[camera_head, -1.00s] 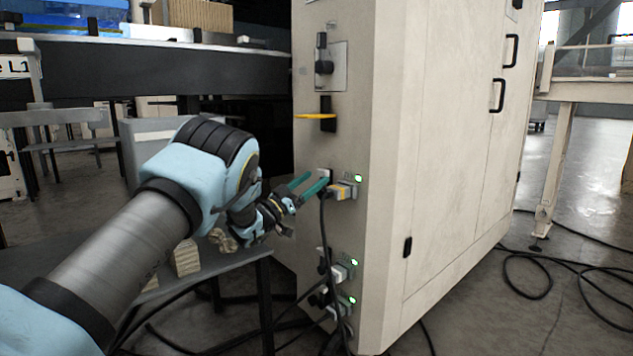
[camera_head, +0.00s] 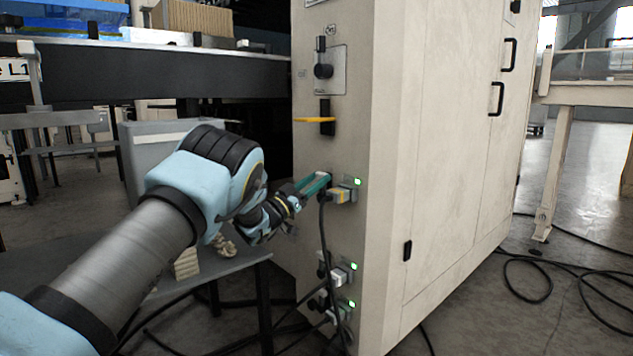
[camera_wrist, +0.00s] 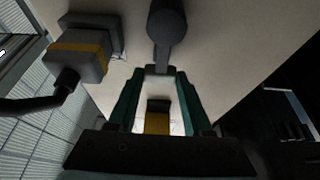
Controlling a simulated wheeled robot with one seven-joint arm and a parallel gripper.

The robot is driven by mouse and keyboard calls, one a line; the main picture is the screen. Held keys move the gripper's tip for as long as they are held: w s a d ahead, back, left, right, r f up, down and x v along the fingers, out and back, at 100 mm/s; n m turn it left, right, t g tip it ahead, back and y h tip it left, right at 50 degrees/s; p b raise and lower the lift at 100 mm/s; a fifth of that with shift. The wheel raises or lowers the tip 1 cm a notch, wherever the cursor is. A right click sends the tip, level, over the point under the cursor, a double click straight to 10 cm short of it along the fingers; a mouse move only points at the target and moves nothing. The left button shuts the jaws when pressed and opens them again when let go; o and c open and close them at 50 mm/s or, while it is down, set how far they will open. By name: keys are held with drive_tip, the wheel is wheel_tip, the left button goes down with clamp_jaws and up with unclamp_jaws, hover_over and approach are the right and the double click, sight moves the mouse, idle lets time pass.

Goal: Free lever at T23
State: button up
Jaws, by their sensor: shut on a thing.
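A dark lever (camera_wrist: 167,24) with a rounded end runs from the cabinet face to between my fingertips in the wrist view. My gripper (camera_wrist: 160,72) has its two green fingers shut on the lever's grey-dark end. In the head view my gripper (camera_head: 326,180) is at the cabinet's narrow side, just left of and above a grey connector with a yellow band (camera_head: 340,196). That connector also shows at upper left in the wrist view (camera_wrist: 80,60), plugged in, with a black cable, apart from my fingers. The lever is hidden by my fingers in the head view. No T23 label is readable.
Lower connectors (camera_head: 342,274) with green lights and black cables sit below on the cabinet (camera_head: 440,170). A yellow-handled switch (camera_head: 316,119) and a black knob (camera_head: 323,71) are above. A grey table (camera_head: 235,262) stands beneath my arm.

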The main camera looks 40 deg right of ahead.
clamp_jaws()
idle(0.8)
